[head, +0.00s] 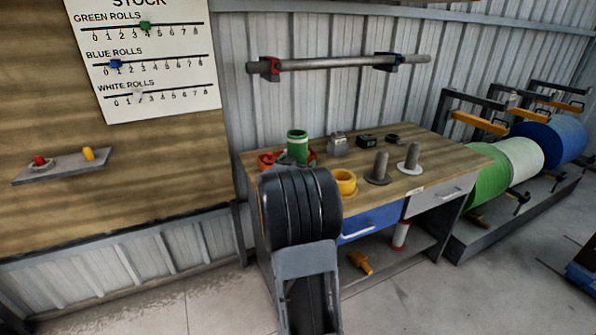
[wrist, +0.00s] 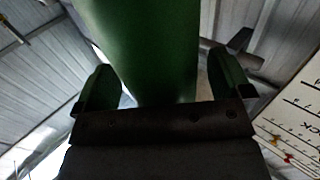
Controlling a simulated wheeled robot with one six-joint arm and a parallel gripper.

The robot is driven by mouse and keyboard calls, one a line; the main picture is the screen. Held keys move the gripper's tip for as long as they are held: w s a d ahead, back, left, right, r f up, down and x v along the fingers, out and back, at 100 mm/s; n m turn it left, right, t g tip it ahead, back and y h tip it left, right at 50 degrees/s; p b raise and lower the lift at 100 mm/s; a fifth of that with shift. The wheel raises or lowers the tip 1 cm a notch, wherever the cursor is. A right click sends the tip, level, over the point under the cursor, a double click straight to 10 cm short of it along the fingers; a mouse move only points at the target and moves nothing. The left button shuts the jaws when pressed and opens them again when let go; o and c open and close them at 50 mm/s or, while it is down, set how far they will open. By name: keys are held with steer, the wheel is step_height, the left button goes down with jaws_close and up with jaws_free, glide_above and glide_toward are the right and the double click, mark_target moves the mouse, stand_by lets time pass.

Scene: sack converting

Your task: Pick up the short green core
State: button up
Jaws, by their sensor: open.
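In the wrist view a large green cylinder (wrist: 145,45), which looks like this core, fills the upper middle. My gripper (wrist: 168,85) is open, with one finger at each side of the cylinder.
The workbench (head: 440,160) also holds a yellow ring (head: 345,181), two grey posts (head: 379,167) (head: 411,157), and red-orange parts (head: 267,160) beside the core. A wall bar (head: 340,63) runs above. Large green, white and blue rolls (head: 522,158) stand at right.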

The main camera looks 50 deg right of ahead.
steer(key=shift+d, duration=0.25)
steer(key=shift+c, duration=0.2)
steer(key=shift+w, duration=0.1)
steer(key=c, duration=1.2)
